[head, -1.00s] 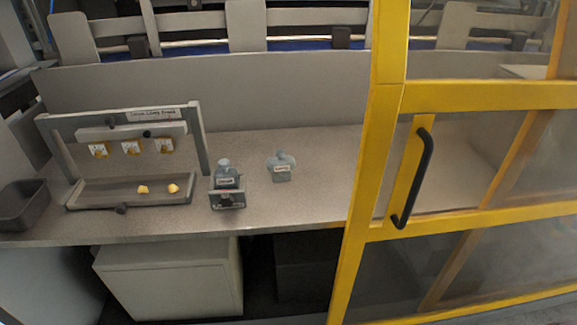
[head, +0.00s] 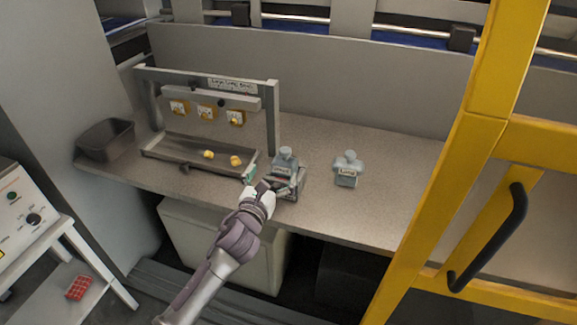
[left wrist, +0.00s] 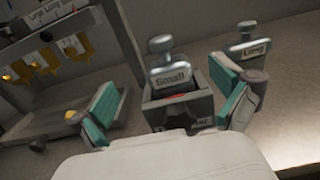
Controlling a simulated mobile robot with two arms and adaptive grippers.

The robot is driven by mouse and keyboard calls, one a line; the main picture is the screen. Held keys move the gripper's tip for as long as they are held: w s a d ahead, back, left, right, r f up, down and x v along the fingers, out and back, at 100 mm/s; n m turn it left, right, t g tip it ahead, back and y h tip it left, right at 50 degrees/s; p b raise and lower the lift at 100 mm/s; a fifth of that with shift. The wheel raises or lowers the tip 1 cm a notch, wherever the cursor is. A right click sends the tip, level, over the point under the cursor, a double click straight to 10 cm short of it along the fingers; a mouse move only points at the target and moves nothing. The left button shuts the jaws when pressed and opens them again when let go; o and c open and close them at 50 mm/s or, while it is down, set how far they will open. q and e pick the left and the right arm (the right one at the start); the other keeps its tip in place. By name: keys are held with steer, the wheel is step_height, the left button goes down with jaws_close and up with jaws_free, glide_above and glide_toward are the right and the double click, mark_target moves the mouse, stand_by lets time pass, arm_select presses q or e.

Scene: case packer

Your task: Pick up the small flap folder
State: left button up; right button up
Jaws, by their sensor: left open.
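The small flap folder (head: 284,161) is a grey block with a knob on top and a label reading "Small". It stands upright in a dark holder (head: 297,187) on the bench; it also shows in the left wrist view (left wrist: 172,72), centred between my fingers. My left gripper (head: 268,180) is open at the front of the holder, its teal pads (left wrist: 165,105) on either side and the folder apart from them. A similar folder labelled "Long" (head: 347,170) stands to the right. My right gripper is not in view.
A rack (head: 272,120) with yellow-tagged pieces and a tray (head: 160,154) holding yellow bits stand left of the holder. A dark bin (head: 105,140) is at the far left. The yellow door frame (head: 474,140) stands at right. Bench right of the Long folder is clear.

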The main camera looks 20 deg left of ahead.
mark_target(284, 160)
arm_select(q)
steer(key=shift+w+d+f, duration=0.1)
steer(key=shift+w+d, duration=0.1)
steer(key=shift+w, duration=1.45)
steer(key=w, duration=0.2)
steer(key=w+f+p, duration=0.1)
steer(key=w, duration=0.1)
steer(key=shift+w+d, duration=0.1)
steer(key=shift+d, duration=0.15)
steer(key=shift+w, duration=0.2)
steer(key=shift+s, duration=0.1)
steer(key=shift+c, duration=0.7)
steer(key=c, duration=1.3)
steer(key=shift+c, duration=0.8)
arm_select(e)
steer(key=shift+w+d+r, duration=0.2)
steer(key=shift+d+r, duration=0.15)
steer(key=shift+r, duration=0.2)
arm_select(q)
steer(key=shift+r, duration=0.15)
